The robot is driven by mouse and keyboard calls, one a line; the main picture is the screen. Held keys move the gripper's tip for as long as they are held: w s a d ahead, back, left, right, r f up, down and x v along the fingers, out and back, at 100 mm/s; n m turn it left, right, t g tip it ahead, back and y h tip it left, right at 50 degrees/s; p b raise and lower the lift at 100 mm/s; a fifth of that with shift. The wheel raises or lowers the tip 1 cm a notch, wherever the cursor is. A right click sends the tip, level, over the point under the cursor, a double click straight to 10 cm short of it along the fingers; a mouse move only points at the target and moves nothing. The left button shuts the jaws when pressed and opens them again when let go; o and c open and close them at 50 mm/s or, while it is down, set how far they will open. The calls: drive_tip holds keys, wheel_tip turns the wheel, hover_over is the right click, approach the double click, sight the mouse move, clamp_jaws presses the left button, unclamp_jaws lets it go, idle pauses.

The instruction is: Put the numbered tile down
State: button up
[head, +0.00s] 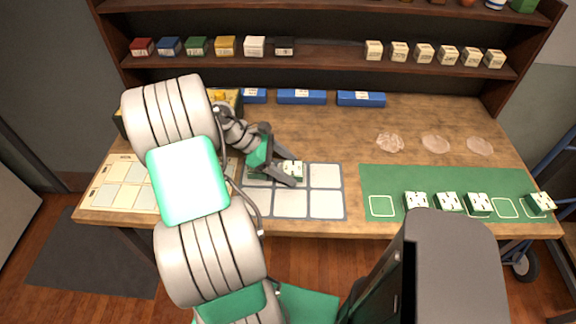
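My gripper (291,172) is over the upper left part of a pale grey grid mat (344,190) on the wooden table. A white and green numbered tile (293,168) sits between its two dark fingers, which appear to touch it on both sides. Whether the tile rests on the mat or hangs just above it I cannot tell. The marking on its top is too small to read. Another pale and green tile seems to lie left of it, partly hidden by the gripper. The mat's right-hand and lower middle cells are bare.
A green mat (430,178) at the right holds several similar tiles (447,202) along its front, with empty outlined squares. Three clear discs (435,143) lie behind it. Blue boxes (302,96) line the back. A cream board (110,190) lies left. Shelves (330,55) hold small blocks.

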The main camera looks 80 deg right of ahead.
drive_tip(key=shift+o, duration=0.4)
drive_tip(key=p+v, duration=0.2)
drive_tip(key=v, duration=0.9)
drive_tip(key=shift+w+r, duration=0.2)
drive_tip(key=shift+r, duration=0.15)
drive_tip(key=shift+w+a+r, duration=0.15)
drive_tip(key=shift+w+r, duration=0.05)
drive_tip(key=shift+w, duration=0.15)
drive_tip(key=w+a+r+t+h, duration=0.1)
drive_tip(key=w+a+r+t, duration=0.1)
drive_tip(key=w+a+t, duration=0.4)
drive_tip(key=w+a+r+t+h, duration=0.1)
drive_tip(key=w+a+r, duration=0.1)
drive_tip(key=w+a, duration=0.65)
drive_tip(key=w+a+m+t+y, duration=0.2)
drive_tip(key=a+t+y, duration=0.2)
drive_tip(key=a, duration=2)
drive_tip(key=shift+a+t, duration=0.4)
drive_tip(key=shift+t, duration=0.3)
drive_tip(key=shift+w+f, duration=0.15)
